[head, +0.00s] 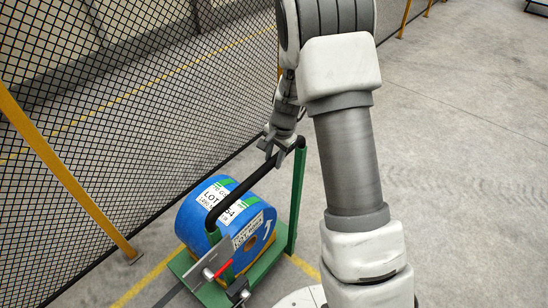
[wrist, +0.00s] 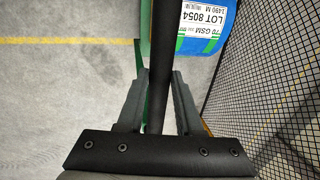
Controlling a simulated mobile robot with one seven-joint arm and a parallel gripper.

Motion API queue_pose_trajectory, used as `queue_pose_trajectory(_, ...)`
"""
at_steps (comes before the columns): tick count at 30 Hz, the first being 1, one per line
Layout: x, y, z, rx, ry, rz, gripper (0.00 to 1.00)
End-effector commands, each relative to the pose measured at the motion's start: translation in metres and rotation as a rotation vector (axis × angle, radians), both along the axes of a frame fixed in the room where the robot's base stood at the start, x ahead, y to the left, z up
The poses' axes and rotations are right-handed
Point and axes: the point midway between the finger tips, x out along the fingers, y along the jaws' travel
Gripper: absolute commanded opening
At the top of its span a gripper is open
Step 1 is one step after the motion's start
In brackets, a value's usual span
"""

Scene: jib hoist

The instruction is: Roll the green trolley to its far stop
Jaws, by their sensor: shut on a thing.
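The green trolley (head: 296,200) stands on the floor beside the mesh fence, with a low deck, upright green posts and a black handle bar (head: 243,188) across the top. It carries a large blue roll (head: 193,218) with a white lot label. My gripper (head: 276,150) is shut on the handle bar near its far end. In the wrist view the black bar (wrist: 159,75) runs between the two fingers of my gripper (wrist: 157,95), and the blue roll (wrist: 206,40) shows beyond. My arm hides part of the floor to the right. The far stop cannot be made out.
A black mesh fence (head: 120,110) with yellow posts (head: 65,175) runs close along the left. A yellow floor line (head: 140,285) passes by the trolley. A red lever (head: 223,268) with grey metal parts sits at the trolley's near end. Open concrete lies to the right.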

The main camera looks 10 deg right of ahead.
Motion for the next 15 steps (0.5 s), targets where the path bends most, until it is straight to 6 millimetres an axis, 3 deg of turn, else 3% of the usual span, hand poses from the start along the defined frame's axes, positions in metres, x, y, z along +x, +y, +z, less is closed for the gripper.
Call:
queue_pose_trajectory(5,0.005,-0.006,-0.001,0.000,-0.003,-0.002,0.00)
queue_pose_trajectory(11,0.021,-0.029,0.000,-0.007,-0.011,-0.006,0.00)
queue_pose_trajectory(15,0.022,-0.031,0.002,-0.009,-0.011,-0.007,0.00)
